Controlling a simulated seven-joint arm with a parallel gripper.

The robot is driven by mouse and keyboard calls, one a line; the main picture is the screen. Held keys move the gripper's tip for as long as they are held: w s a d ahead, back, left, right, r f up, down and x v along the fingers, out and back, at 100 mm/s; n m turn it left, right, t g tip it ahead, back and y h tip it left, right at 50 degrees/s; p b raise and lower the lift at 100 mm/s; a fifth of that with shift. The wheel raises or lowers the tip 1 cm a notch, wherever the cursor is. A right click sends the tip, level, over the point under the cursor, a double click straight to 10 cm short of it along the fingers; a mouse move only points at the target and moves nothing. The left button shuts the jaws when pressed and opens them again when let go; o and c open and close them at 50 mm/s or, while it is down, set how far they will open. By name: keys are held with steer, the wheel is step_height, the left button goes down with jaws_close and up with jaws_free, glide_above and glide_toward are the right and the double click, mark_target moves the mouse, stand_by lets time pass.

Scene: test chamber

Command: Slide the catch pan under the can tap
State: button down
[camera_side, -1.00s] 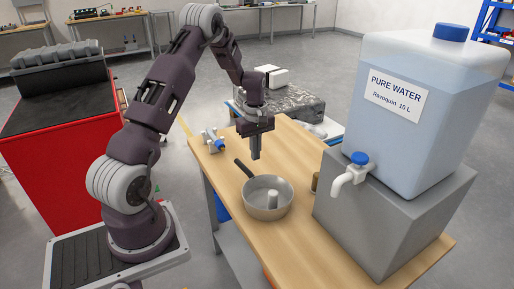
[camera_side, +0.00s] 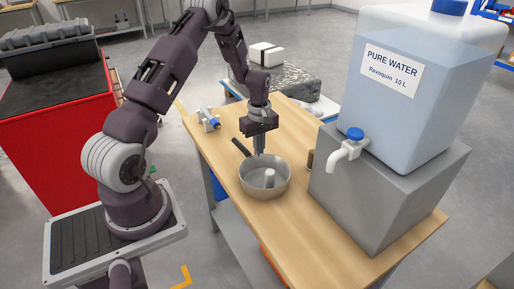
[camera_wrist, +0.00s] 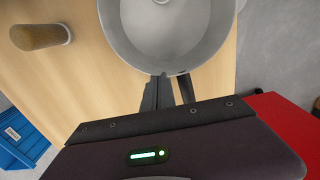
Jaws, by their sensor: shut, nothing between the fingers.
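The catch pan (camera_side: 277,190) is a round grey metal pan on the wooden table. My gripper (camera_side: 259,153) is shut and empty, fingers pointing down at the pan's back rim, just right of the handle. In the wrist view the pan (camera_wrist: 204,50) fills the top, with my fingertips (camera_wrist: 157,85) at its near rim. I cannot tell whether they touch it. The white tap (camera_side: 347,153) with a blue knob juts from the water can (camera_side: 415,100), right of the pan.
The can stands on a grey block (camera_side: 385,195). A small brown cylinder (camera_side: 309,160) stands by the block; it also shows in the wrist view (camera_wrist: 42,37). A blue and white fitting (camera_side: 209,120) lies at the table's back left. The table (camera_side: 310,235) is clear in front of the pan.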

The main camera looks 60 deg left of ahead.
steer(key=d, duration=1.9)
steer(key=shift+s, duration=0.25)
steer(key=shift+r, duration=0.1)
